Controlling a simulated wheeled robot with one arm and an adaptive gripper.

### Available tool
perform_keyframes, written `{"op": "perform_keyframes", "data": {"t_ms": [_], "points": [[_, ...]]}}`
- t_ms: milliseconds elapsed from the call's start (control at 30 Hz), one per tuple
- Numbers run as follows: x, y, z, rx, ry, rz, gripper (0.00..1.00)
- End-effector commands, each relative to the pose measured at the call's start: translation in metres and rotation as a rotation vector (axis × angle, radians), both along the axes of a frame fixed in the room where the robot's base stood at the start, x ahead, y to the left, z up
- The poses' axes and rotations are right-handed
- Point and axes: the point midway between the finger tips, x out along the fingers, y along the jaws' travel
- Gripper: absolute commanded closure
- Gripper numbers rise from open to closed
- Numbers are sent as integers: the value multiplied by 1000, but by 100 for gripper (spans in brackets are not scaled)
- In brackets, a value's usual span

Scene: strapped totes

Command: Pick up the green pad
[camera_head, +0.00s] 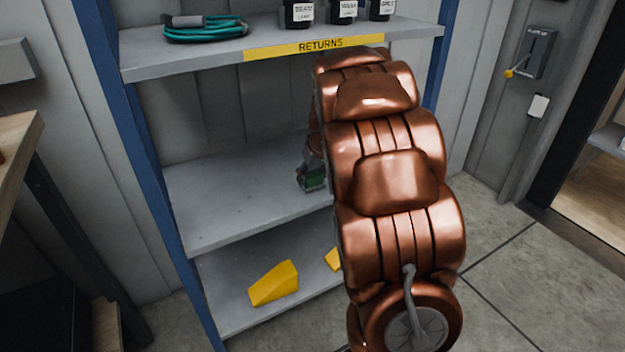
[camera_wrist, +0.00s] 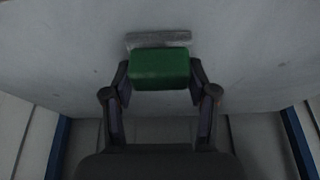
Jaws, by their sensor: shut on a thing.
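The green pad (camera_wrist: 160,68) is a small green block between the two fingers of my gripper (camera_wrist: 160,84) in the wrist view. The fingers are shut on its left and right sides. A grey strip (camera_wrist: 158,39) shows just beyond the pad. In the head view the pad (camera_head: 313,178) is small and dark, over the middle shelf (camera_head: 235,190). My copper arm hides much of the shelf's right side and most of my gripper. I cannot tell whether the pad touches the shelf.
The upper shelf (camera_head: 190,58) carries a yellow RETURNS label, a coiled teal cable (camera_head: 207,30) and several dark labelled containers (camera_head: 343,10). Yellow wedges (camera_head: 274,284) lie on the bottom shelf. Blue uprights (camera_head: 130,150) frame the rack. The left part of the middle shelf is clear.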

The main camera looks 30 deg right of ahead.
Motion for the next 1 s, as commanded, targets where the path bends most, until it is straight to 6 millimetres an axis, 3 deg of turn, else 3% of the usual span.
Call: {"op": "perform_keyframes", "data": {"t_ms": [233,533,1000], "points": [[0,0,7,-1,-1,1,77],[0,0,38,1,0,1,77],[-43,21,42,1,-1,0,77]]}}
